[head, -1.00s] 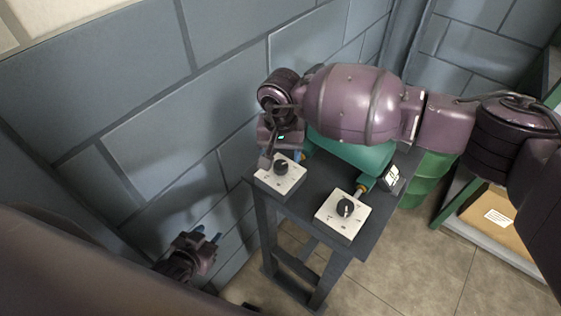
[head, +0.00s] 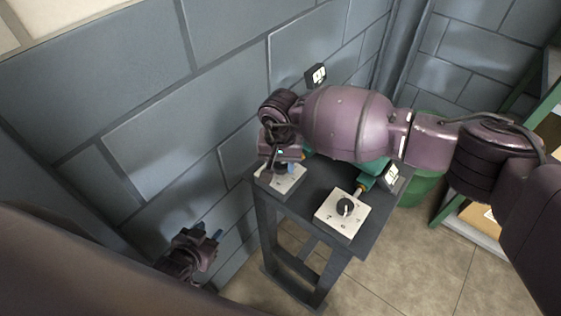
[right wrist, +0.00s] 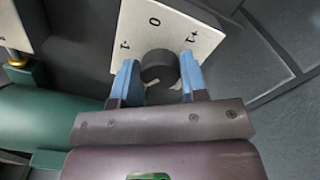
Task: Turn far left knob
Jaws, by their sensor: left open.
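The left knob panel (head: 284,186) is a white plate on the dark stand's far-left corner. Its dark knob is mostly hidden by my right gripper (head: 282,167) in the head view. In the right wrist view the dark round knob (right wrist: 158,67) sits between the two blue fingers of my right gripper (right wrist: 158,76), one on each side. I cannot tell whether the fingers press on it. Printed marks show on the white plate (right wrist: 150,38) beyond it. My left gripper (head: 207,231) is open and empty, low by the wall, away from the stand.
A second white panel (head: 331,218) with a black knob (head: 345,206) sits nearer on the same dark stand (head: 316,181). A green casing (head: 375,169) lies behind, partly hidden by my right arm. The block wall (head: 150,150) rises close on the left. A green barrel (head: 424,187) stands beyond.

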